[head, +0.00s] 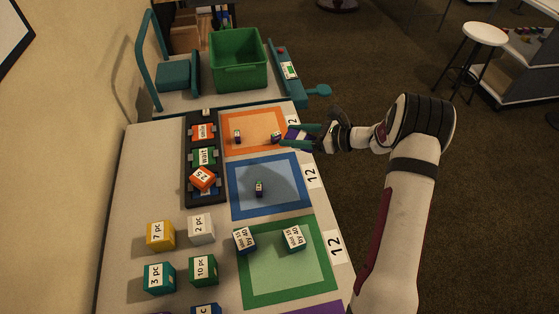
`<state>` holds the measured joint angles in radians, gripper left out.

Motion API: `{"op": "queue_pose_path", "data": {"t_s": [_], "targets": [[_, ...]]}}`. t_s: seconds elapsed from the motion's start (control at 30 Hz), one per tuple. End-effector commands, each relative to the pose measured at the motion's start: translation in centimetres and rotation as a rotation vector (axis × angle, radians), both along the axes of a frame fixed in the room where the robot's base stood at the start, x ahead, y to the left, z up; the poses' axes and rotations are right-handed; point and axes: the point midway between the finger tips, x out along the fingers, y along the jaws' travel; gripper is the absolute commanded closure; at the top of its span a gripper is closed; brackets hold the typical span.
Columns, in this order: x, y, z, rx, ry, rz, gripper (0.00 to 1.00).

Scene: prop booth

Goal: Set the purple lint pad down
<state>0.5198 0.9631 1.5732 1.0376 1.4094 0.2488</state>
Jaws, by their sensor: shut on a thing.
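The purple lint pad (295,133) shows as a dark purple shape between the teal fingers of my gripper (294,137). My gripper is shut on it and reaches in from the right, over the right edge of the orange-bordered square (229,148). The fingers hide part of the pad. A small dark block with a pale label (276,137) appears right at the fingertips. I cannot tell whether it touches them, or how high the pad is above the table.
A similar small block (237,136) stands on the orange square, another (258,188) on the blue square (235,205). Two labelled blocks (245,239) (293,238) sit on the green square (245,285). A dark rack (188,170) and several labelled cubes (160,235) lie left. A green bin (239,72) stands behind.

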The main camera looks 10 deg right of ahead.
Motion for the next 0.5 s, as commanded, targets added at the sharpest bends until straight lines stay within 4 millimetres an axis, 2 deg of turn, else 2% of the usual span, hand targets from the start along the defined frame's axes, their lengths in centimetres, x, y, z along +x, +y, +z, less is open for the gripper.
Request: {"op": "queue_pose_path", "data": {"t_s": [0.03, 0.1, 0.2, 0.27, 0.5], "targets": [[-0.5, -2.0, 0.0, -0.001, 0.002, -0.052, 0.95], [-1.1, -3.9, 0.0, -0.003, 0.005, -0.103, 0.95], [-1.4, -5.1, -0.2, -0.005, 0.008, -0.143, 0.95], [-1.0, -4.5, -0.8, -0.003, 0.01, -0.148, 0.95], [2.8, 1.8, -5.3, -0.005, 0.011, -0.145, 0.95]]}}
